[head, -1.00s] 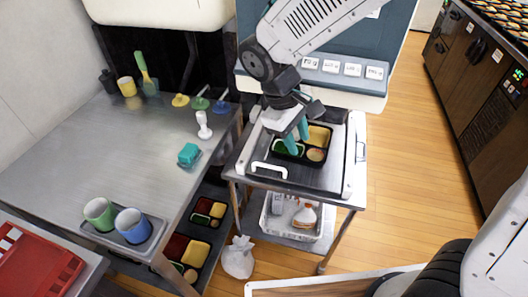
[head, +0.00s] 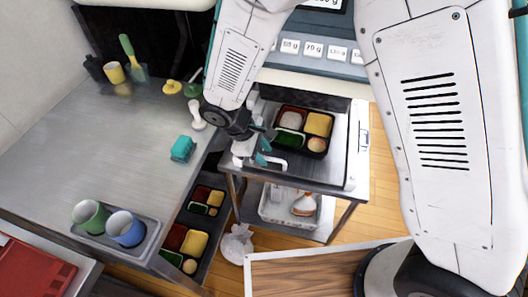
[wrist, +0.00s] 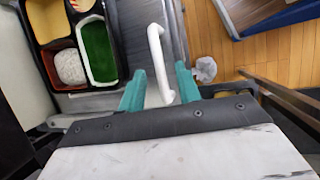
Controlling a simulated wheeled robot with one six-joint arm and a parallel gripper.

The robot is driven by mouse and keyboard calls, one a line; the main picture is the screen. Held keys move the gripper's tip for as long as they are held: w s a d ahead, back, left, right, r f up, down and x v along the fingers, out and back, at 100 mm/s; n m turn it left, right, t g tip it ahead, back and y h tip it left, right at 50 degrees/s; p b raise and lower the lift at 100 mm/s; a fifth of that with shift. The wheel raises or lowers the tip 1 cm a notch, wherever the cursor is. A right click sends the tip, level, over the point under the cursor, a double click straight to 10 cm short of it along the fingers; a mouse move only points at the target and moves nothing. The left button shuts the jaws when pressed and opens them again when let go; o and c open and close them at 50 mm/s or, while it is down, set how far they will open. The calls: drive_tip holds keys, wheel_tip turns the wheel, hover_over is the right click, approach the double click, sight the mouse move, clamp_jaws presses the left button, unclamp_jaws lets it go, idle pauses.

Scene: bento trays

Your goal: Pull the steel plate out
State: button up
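The steel plate (head: 335,165) lies on top of the small cart, and its grey surface also shows in the wrist view (wrist: 132,35). A white bar handle (wrist: 157,55) stands at its front edge. A black bento tray (head: 305,130) with several filled compartments sits on the plate. My gripper (head: 259,153) is at the plate's front left, by the handle. In the wrist view its teal fingers (wrist: 160,85) are apart, with the handle's end between them and gaps on both sides. I cannot tell the height difference between fingers and handle.
A steel table at left holds two cups (head: 107,222) on a tray and a teal block (head: 182,148). Bento trays (head: 188,242) lie on a lower shelf. A white bin (head: 290,208) stands under the plate, and a white bag (head: 236,244) is on the floor nearby.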

drive_tip(key=shift+d+f, duration=0.25)
drive_tip(key=shift+f, duration=0.1)
clamp_jaws()
drive_tip(key=shift+s, duration=0.1)
